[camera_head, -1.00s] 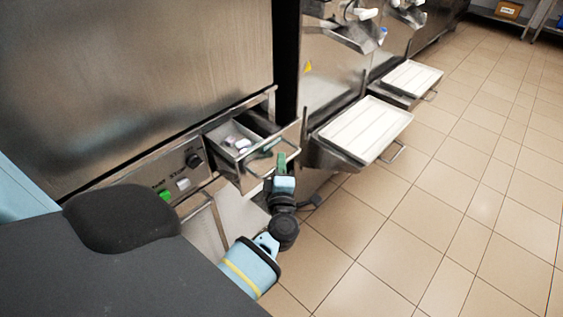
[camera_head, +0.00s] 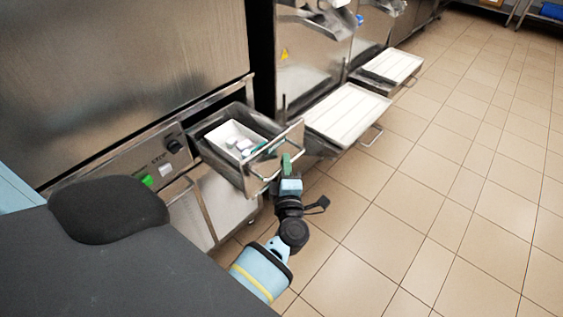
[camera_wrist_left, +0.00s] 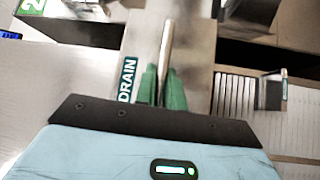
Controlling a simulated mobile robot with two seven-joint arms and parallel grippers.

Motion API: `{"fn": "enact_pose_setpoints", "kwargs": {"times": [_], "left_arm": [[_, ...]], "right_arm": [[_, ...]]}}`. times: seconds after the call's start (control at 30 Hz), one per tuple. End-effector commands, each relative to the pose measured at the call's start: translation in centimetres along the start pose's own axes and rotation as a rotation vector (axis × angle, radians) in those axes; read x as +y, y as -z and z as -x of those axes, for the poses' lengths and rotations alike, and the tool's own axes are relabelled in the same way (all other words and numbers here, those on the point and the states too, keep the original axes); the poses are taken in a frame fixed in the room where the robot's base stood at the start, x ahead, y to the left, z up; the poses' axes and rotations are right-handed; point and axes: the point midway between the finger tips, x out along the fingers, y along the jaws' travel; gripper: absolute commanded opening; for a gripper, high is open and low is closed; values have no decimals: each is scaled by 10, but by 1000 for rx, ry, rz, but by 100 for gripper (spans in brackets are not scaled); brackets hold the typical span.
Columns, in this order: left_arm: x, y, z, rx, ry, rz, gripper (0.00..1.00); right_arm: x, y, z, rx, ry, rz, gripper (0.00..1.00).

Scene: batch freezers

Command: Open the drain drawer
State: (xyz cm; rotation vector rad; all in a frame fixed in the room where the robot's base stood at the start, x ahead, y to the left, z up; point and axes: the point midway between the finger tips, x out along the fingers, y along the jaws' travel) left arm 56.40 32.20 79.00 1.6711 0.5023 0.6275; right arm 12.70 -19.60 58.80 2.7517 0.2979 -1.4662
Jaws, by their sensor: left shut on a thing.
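The drain drawer (camera_head: 238,183) is a metal drawer below the large steel panel, and it stands well out from the machine front. A white inner tray (camera_head: 232,132) with several small items sits inside it. A bar handle (camera_head: 298,140) runs across its front. My left gripper (camera_head: 286,163) is at this handle, its green fingers shut on it. In the left wrist view, the fingers (camera_wrist_left: 162,88) close around the upright-looking metal handle bar (camera_wrist_left: 166,45), beside the DRAIN label (camera_wrist_left: 128,79) on the drawer front. My right gripper is not in view.
A control strip with a green switch (camera_head: 148,181) and a black knob (camera_head: 174,146) is left of the drawer. White trays (camera_head: 345,112) jut from the neighbouring machines on the right. Open tiled floor (camera_head: 430,190) lies in front.

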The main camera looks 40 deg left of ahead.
Motion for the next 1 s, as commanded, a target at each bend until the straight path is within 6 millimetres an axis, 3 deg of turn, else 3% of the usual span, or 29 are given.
{"fn": "enact_pose_setpoints", "kwargs": {"times": [0.47,0.5,0.67,1.0], "left_arm": [[-1,-2,3,-1,3,0,0],[-1,-2,3,-1,3,0,12],[0,-2,3,-1,2,0,32],[0,-2,2,0,1,0,32]], "right_arm": [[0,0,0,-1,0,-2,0],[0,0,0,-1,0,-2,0],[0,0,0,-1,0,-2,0],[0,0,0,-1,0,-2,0]]}}
